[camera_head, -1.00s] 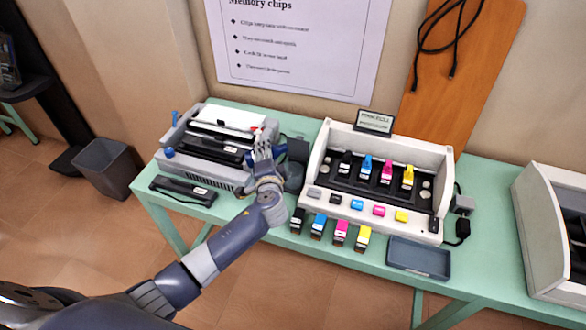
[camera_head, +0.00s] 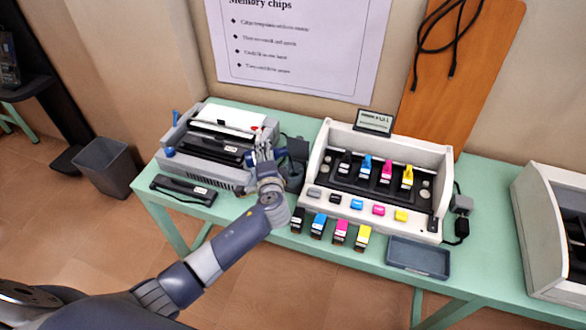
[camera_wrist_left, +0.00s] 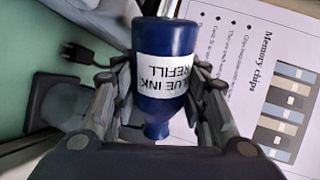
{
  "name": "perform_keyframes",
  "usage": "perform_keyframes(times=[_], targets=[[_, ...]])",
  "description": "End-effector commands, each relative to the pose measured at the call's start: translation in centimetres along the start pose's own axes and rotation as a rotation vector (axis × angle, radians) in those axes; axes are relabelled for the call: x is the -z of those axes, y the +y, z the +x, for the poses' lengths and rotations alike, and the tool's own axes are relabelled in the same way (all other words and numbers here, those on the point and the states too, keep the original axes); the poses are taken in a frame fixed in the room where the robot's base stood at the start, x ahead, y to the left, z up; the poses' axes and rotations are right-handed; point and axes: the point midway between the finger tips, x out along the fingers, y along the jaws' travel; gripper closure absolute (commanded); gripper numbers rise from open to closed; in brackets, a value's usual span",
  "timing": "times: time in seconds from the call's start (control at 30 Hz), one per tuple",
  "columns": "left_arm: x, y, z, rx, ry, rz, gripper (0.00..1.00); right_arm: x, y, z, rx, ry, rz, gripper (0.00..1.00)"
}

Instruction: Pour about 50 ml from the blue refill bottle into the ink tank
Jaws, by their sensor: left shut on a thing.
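My left gripper (camera_head: 264,153) is over the table between the grey printer and the white printer. The left wrist view shows its fingers (camera_wrist_left: 165,95) shut on the blue refill bottle (camera_wrist_left: 165,38). The bottle is dark blue with a white label reading BLUE INK REFILL, upside down in that view, and its narrow neck is at the lower end there. In the head view the bottle is mostly hidden by the gripper. I cannot tell for sure which thing is the ink tank; a blue cartridge (camera_head: 318,228) stands at the table's front edge. My right gripper is not in view.
A dark grey block (camera_head: 296,166) stands just right of the gripper. The grey printer (camera_head: 205,172) is left of it and the white printer (camera_head: 440,165) with coloured cartridges is right. A blue-grey tray (camera_head: 418,257) lies at the front. A poster (camera_head: 300,75) hangs on the wall behind.

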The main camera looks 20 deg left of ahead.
Motion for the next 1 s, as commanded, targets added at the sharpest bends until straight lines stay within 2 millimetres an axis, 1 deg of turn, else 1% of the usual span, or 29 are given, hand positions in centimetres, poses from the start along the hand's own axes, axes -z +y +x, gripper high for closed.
perform_keyframes(times=[0.33, 1.0], targets=[[-0.40, -0.06, -0.02, 0.001, -0.004, 0.012, 0.86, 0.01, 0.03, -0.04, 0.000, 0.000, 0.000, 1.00], [-0.44, 0.05, -0.02, 0.001, -0.012, 0.044, 0.86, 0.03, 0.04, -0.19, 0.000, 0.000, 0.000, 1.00]])
